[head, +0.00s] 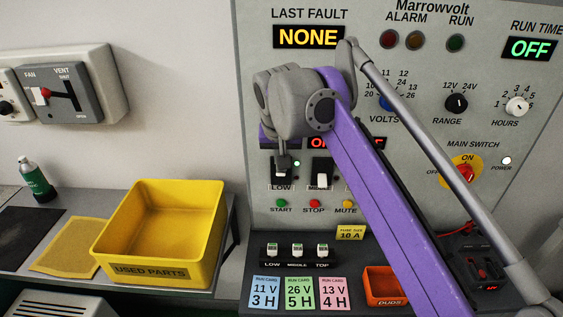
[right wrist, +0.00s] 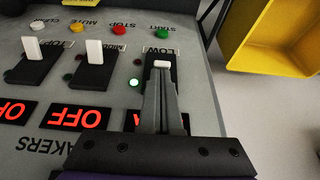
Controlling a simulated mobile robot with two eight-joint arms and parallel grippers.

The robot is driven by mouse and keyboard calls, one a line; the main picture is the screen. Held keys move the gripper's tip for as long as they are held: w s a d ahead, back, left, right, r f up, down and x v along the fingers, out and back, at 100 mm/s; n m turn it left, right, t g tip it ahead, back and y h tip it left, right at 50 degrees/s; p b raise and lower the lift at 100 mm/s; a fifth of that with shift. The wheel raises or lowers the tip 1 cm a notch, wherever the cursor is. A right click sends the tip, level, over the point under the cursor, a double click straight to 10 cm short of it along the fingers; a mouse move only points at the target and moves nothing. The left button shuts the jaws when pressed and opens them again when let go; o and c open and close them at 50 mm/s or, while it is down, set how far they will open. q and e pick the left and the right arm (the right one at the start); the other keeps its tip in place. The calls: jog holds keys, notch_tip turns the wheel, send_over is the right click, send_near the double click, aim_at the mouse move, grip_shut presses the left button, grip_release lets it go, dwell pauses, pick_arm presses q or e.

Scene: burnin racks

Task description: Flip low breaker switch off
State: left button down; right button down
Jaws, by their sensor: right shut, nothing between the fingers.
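The low breaker switch stands at the left of the panel's breaker row, above its LOW label (head: 281,187). In the head view my right gripper (head: 282,172) covers most of it. In the right wrist view, turned upside down, my right gripper (right wrist: 162,84) is shut, its fingertips right at the white lever tip (right wrist: 161,64) of the low breaker; I cannot tell whether they touch. A lit green lamp (right wrist: 133,83) shows beside this switch. Its display is mostly hidden by my gripper. My left gripper is out of view.
The middle breaker (head: 320,170) is close beside; its display (right wrist: 82,117) reads OFF. Start, stop and mute buttons (head: 315,203) sit below the breakers. A yellow used-parts bin (head: 152,270) stands on the left bench. A red duds tray (head: 385,300) stands on the ledge.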

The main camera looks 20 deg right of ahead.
aim_at(281, 178)
jog(key=shift+s+f, duration=0.1)
jog(key=t, duration=0.1)
jog(key=s+f+t+h+b, duration=0.1)
jog(key=t, duration=0.1)
jog(key=shift+s+a+f, duration=0.1)
jog(key=shift+s+a, duration=0.05)
jog(key=shift+a, duration=0.25)
jog(key=t+h, duration=0.1)
jog(key=f+t, duration=0.1)
jog(key=shift+s+a+t+h, duration=0.1)
jog(key=shift+s+t+h, duration=0.15)
jog(key=shift+t+h, duration=0.15)
jog(key=shift+w+d+r+p, duration=0.3)
jog(key=shift+w+r+p, duration=0.05)
jog(key=shift+w+p, duration=0.35)
jog(key=shift+s, duration=0.1)
